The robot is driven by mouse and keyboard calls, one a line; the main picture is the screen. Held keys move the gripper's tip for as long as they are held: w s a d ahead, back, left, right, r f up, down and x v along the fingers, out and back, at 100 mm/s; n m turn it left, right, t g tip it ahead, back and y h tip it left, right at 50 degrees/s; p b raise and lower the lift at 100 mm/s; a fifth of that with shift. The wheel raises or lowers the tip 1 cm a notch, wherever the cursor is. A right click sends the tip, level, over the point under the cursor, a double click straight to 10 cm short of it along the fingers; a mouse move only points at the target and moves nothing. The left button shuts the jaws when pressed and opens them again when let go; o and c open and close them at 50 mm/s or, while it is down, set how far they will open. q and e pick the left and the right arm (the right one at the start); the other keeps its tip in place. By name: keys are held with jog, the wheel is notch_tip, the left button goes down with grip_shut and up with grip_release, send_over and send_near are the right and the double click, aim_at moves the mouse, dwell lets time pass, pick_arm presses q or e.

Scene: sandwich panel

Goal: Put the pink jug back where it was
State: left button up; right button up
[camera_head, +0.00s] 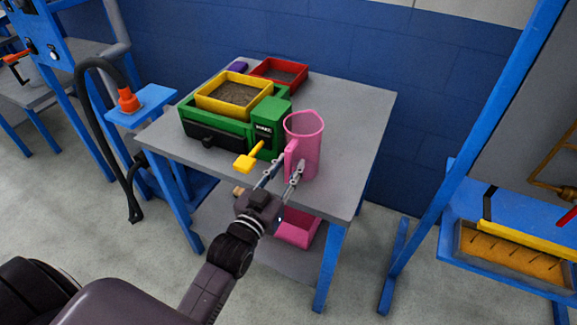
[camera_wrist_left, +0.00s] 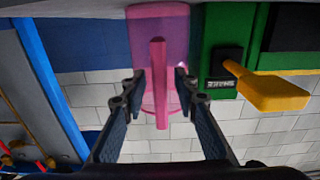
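The pink jug (camera_head: 307,148) stands upright on the grey table, right of the green machine, with its handle turned towards my left gripper. My left gripper (camera_head: 283,174) is at the jug's handle side. In the left wrist view the jug (camera_wrist_left: 172,25) appears upside down, and its handle (camera_wrist_left: 159,85) lies between the two fingers of the gripper (camera_wrist_left: 160,86). The fingers are open, with a gap showing on each side of the handle. My right gripper is in neither view.
The green machine (camera_head: 266,124) with a yellow lever (camera_head: 248,160) stands close left of the jug. A yellow tray (camera_head: 212,103) sits on it, with a red tray (camera_head: 294,68) behind. The grey tabletop (camera_head: 355,110) is clear right of the jug. A pink bin (camera_head: 298,231) is below.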

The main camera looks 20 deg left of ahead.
pick_arm(q)
jog(key=shift+r, duration=0.25)
jog(key=shift+s+f, duration=0.1)
jog(key=shift+s, duration=0.25)
jog(key=s+p, duration=0.3)
jog(key=s, duration=0.8)
jog(key=shift+s+a, duration=0.15)
jog(key=shift+a, duration=0.05)
